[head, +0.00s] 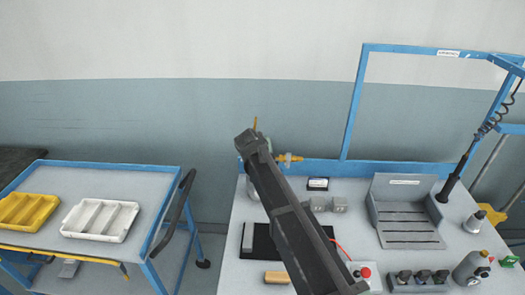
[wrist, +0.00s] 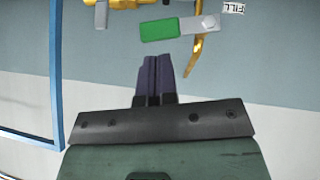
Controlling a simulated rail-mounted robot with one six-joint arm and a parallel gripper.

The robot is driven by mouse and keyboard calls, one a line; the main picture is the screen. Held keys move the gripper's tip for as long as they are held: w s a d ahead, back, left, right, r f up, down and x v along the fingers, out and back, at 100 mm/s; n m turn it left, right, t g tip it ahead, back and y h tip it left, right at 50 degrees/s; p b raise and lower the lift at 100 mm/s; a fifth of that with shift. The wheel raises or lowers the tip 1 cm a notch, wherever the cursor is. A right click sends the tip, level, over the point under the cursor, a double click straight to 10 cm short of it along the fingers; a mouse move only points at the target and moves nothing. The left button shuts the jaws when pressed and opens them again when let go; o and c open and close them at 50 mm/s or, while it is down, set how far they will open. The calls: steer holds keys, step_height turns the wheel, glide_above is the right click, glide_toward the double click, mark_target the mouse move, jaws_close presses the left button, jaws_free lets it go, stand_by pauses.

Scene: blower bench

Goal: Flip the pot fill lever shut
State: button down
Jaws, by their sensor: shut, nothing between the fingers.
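The fill lever has a green grip (wrist: 160,29) and a flat grey metal arm (wrist: 190,25) with a round bolt at its right end. In the wrist view it lies nearly level across the top, beside an upside-down FILL label (wrist: 233,7) and a brass pipe (wrist: 198,45). My gripper (wrist: 156,58) is shut and empty, its dark fingertips just below the green grip with a small gap in the picture. In the head view my arm hides the gripper and the lever; brass fittings (head: 288,158) show beside it.
The workbench (head: 345,222) holds a grey slotted fixture (head: 405,215), a red button box (head: 362,273) and several small parts. A blue frame (head: 352,105) rises behind. A blue cart with yellow (head: 28,211) and white (head: 100,219) trays stands left.

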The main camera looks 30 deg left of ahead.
steer(key=shift+r, duration=0.15)
steer(key=w+a+r+p+v, duration=0.1)
steer(key=r+p+v, duration=0.1)
steer(key=p+v, duration=0.8)
steer(key=shift+p+v, duration=0.4)
steer(key=shift+v, duration=0.75)
steer(key=shift+w+r, duration=0.2)
